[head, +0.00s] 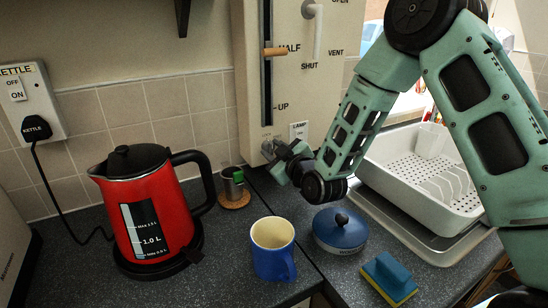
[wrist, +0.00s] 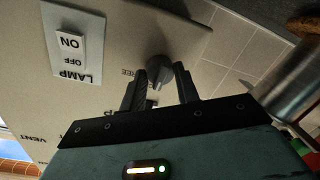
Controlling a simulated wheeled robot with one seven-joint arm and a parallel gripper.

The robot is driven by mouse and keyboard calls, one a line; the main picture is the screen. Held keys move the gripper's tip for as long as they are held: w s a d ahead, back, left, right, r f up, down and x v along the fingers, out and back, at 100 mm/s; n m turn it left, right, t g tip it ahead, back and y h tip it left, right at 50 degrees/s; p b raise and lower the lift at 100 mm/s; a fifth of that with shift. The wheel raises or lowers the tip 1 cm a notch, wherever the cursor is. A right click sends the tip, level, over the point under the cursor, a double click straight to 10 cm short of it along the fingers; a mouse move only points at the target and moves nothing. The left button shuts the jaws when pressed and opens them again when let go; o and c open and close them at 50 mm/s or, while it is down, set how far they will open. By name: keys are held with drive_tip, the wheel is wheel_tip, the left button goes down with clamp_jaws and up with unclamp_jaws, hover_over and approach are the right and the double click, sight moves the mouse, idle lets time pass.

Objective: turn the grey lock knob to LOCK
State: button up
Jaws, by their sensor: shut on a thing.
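The grey lock knob (wrist: 158,69) is on the cream panel, low near its edge, between my fingers in the wrist view. My gripper (wrist: 161,84) is shut on it, one finger on each side. The word FREE shows partly beside the knob in the wrist view; which way the knob points is hard to tell. In the head view my gripper (head: 273,151) reaches the panel's bottom left corner and covers most of the knob. Small lettering above it is too faint to read surely.
A LAMP switch (head: 299,131) is just right of the knob. A slider with a wooden handle (head: 275,51) is above. A cup with a green item (head: 233,183), red kettle (head: 155,205), blue mug (head: 272,248), blue lidded pot (head: 340,229) and dish rack (head: 420,178) stand below.

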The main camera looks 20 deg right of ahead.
sight(266, 112)
drive_tip(key=shift+n, duration=0.3)
idle(0.4)
drive_tip(key=o, duration=1)
drive_tip(key=shift+r, duration=0.1)
wheel_tip(266, 112, up, 10)
drive_tip(key=shift+f+b, duration=0.1)
drive_tip(key=shift+b, duration=0.6)
drive_tip(key=shift+s, duration=0.15)
